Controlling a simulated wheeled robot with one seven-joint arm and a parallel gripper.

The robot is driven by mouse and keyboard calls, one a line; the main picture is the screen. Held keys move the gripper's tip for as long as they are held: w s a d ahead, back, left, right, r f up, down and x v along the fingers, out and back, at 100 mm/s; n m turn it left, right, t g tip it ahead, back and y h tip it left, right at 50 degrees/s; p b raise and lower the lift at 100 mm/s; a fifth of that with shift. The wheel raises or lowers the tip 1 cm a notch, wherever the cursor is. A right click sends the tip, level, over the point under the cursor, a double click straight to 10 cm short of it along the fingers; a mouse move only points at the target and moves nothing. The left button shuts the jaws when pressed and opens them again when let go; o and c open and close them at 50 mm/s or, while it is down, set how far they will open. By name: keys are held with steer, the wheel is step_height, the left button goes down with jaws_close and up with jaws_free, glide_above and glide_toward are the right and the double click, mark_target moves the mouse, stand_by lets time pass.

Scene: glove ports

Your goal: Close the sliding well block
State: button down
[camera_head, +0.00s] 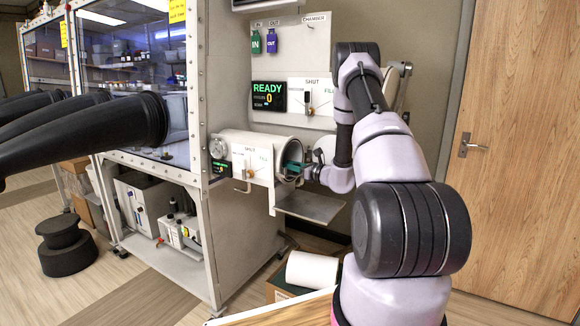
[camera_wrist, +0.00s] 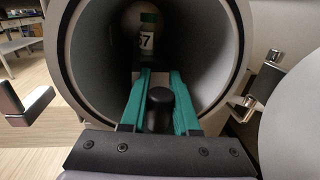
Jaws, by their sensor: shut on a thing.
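My gripper (camera_wrist: 160,78), with teal fingers, reaches into the open mouth of a round white chamber (camera_head: 240,152) on the side of the glovebox. It also shows in the head view (camera_head: 292,168). The fingers are shut on a black knob (camera_wrist: 160,106), which stands upright between them. Deeper in the dark bore (camera_wrist: 92,62) is a pale container (camera_wrist: 147,38) with a green band and a label reading about "57". I cannot make out a sliding well block as such; what lies under the knob is hidden by my gripper.
The round door (camera_wrist: 290,115) stands swung open at right, close to my gripper. A metal latch (camera_wrist: 25,105) sticks out at left of the mouth. A grey shelf (camera_head: 310,205) is below the chamber. A panel (camera_head: 290,90) with a "READY 0" display hangs above.

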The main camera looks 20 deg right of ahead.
steer(key=shift+a+x, duration=0.15)
steer(key=shift+x, duration=0.95)
steer(key=shift+a+x, duration=0.15)
steer(key=shift+x, duration=0.95)
steer(key=shift+s, duration=0.15)
steer(key=c, duration=0.7)
jaws_free()
steer(key=shift+o, duration=0.2)
steer(key=shift+s, duration=0.1)
steer(key=v, duration=1)
steer(key=shift+s+d, duration=0.25)
steer(key=shift+s, duration=0.05)
